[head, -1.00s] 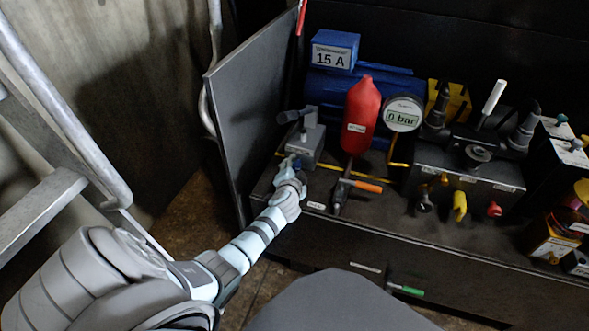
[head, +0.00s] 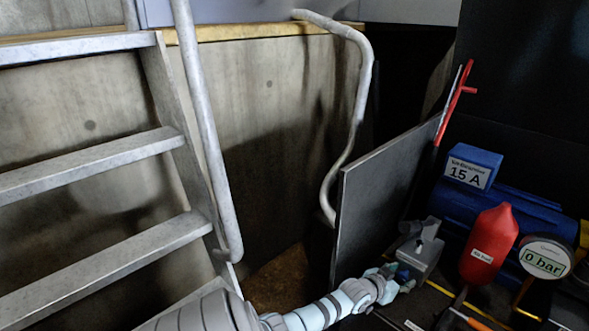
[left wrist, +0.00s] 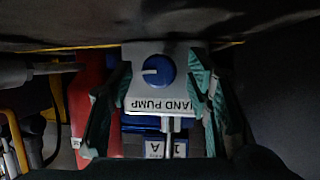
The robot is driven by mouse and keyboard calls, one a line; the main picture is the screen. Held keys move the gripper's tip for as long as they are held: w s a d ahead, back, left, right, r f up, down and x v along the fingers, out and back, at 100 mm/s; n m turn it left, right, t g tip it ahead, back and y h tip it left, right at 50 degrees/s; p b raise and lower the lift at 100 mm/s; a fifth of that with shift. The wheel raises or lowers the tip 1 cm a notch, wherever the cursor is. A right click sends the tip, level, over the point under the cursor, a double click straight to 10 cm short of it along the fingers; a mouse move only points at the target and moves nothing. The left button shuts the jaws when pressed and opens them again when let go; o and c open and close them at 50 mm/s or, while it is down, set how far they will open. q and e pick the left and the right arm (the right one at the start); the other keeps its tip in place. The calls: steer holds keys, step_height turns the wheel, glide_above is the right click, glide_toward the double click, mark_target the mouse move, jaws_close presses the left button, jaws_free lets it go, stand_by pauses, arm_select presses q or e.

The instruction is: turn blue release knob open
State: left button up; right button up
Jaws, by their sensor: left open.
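The blue release knob (left wrist: 157,72) is on the grey face of the hand pump (left wrist: 165,103), whose label reads upside down in the left wrist view. The knob's white mark lies horizontally, towards the left. My left gripper (left wrist: 161,66) is open, with a teal finger on each side of the pump face and knob. Visible gaps separate the fingers from the knob. In the head view, my left gripper (head: 397,280) is at the front of the grey hand pump (head: 421,250), and mostly hides the knob. My right gripper is not in view.
A dark upright panel (head: 385,200) stands left of the pump. A red bottle (head: 489,245), a pressure gauge (head: 545,259) reading 0 bar and a blue motor (head: 520,215) are to the right. Metal steps (head: 110,160) with handrails fill the left.

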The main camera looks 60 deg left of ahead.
mark_target(401, 276)
arm_select(q)
steer(key=shift+a+f+n+h+b, duration=0.1)
steer(key=shift+f+n+h+b, duration=0.25)
steer(key=shift+f+b, duration=0.5)
steer(key=s+r+p, duration=0.1)
steer(key=p, duration=0.1)
steer(key=s+r+p, duration=0.1)
steer(key=r, duration=0.1)
steer(key=shift+s+d+r+p, duration=0.1)
steer(key=shift+s+d+p, duration=0.1)
steer(key=shift+s+p, duration=0.2)
steer(key=p+v, duration=1.1)
steer(key=p, duration=0.1)
steer(key=s+d+f+m+g+p, duration=0.1)
steer(key=s+d+f+g, duration=0.3)
steer(key=s+f, duration=0.4)
steer(key=s+d+f+m+g+p, duration=0.1)
steer(key=s+d+f+g+p, duration=0.3)
steer(key=s+f, duration=0.5)
steer(key=s, duration=0.7)
steer(key=shift+s+f, duration=0.3)
steer(key=shift+s, duration=0.1)
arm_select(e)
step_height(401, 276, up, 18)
